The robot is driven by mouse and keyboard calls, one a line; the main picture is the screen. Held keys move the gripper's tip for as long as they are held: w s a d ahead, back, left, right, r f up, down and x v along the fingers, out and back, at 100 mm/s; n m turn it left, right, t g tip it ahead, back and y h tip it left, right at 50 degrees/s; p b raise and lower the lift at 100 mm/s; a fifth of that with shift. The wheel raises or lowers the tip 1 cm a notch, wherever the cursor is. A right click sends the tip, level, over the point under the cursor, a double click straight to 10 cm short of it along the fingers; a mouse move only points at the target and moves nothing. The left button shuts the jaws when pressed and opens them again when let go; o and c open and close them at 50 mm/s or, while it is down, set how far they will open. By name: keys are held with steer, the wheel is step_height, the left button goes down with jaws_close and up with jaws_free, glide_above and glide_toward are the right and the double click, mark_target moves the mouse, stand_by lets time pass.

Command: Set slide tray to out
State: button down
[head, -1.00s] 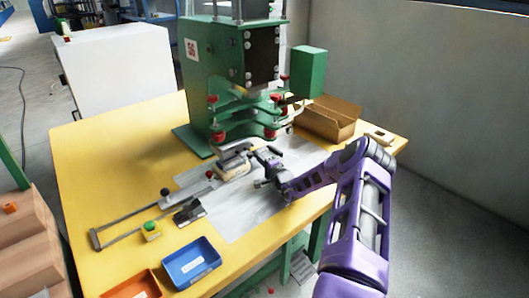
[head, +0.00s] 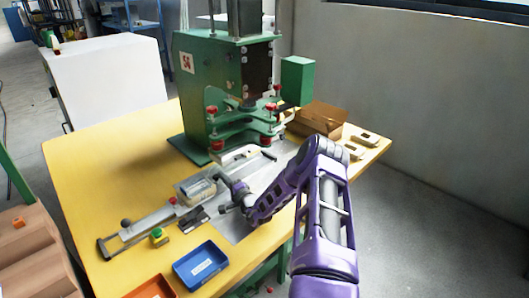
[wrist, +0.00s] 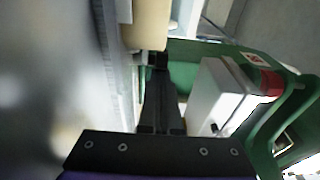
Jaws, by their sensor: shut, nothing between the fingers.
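The slide tray (head: 197,190) is a pale metal carriage carrying a light part, on a long grey rail (head: 150,221) in front of the green press (head: 200,90). It sits on the rail to the left of the press's clamps. My gripper (head: 222,177) is shut and empty, low at the right side of the tray. Whether it touches the tray cannot be told. In the wrist view my closed fingers (wrist: 161,62) point at the lower end of a cream block (wrist: 148,25). The gripper partly hides the tray's near right side.
A blue bin (head: 201,264) and an orange bin (head: 150,289) stand at the front edge. A cardboard box (head: 318,117) is at the back right. The yellow table's left part is clear.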

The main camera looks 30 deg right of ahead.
mark_target(213, 183)
steer(key=shift+s+a+p, duration=0.25)
steer(key=shift+a+p, duration=0.05)
steer(key=shift+a, duration=0.9)
steer(key=shift+s+a+p, duration=0.2)
steer(key=shift+a+p, duration=0.1)
steer(key=shift+a, duration=0.85)
steer(key=shift+w+d, duration=0.15)
steer(key=shift+d, duration=0.35)
steer(key=d+b, duration=0.1)
steer(key=d, duration=0.2)
steer(key=shift+w, duration=0.2)
steer(key=s, duration=1.2)
steer(key=s+d, duration=0.1)
steer(key=s, duration=0.6)
steer(key=shift+s, duration=0.1)
